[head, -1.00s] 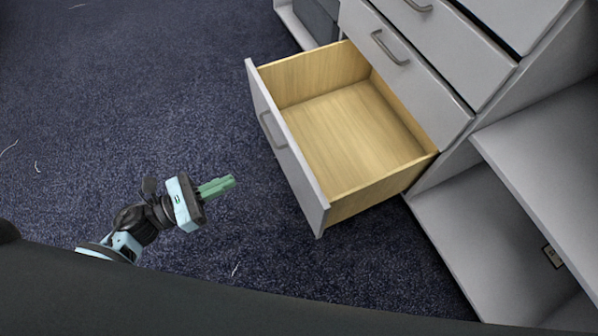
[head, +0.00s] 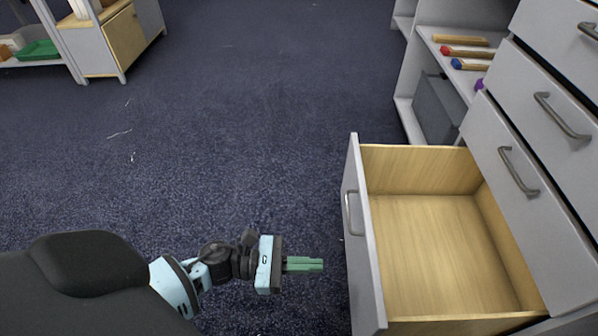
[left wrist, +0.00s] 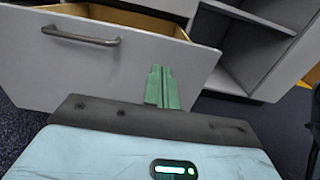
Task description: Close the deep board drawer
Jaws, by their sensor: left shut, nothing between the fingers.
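The deep drawer (head: 425,240) stands pulled out of the grey cabinet at the right of the head view. Its inside is bare light wood, and I see nothing in it. Its grey front panel (head: 362,245) has a metal handle and faces left. The panel also fills the upper left of the left wrist view (left wrist: 100,75). My left gripper (head: 318,264), with green fingers, is shut and empty, just left of the panel and apart from it in the head view. In the left wrist view its fingers (left wrist: 161,88) point at the panel. My right gripper is not in view.
Shut drawers with handles (head: 518,172) sit above the open one. A shelf (head: 460,50) with colored items and a grey box (head: 438,108) stands behind. Another shelf unit (head: 110,42) is at the far left. The dark carpet (head: 240,120) between is clear.

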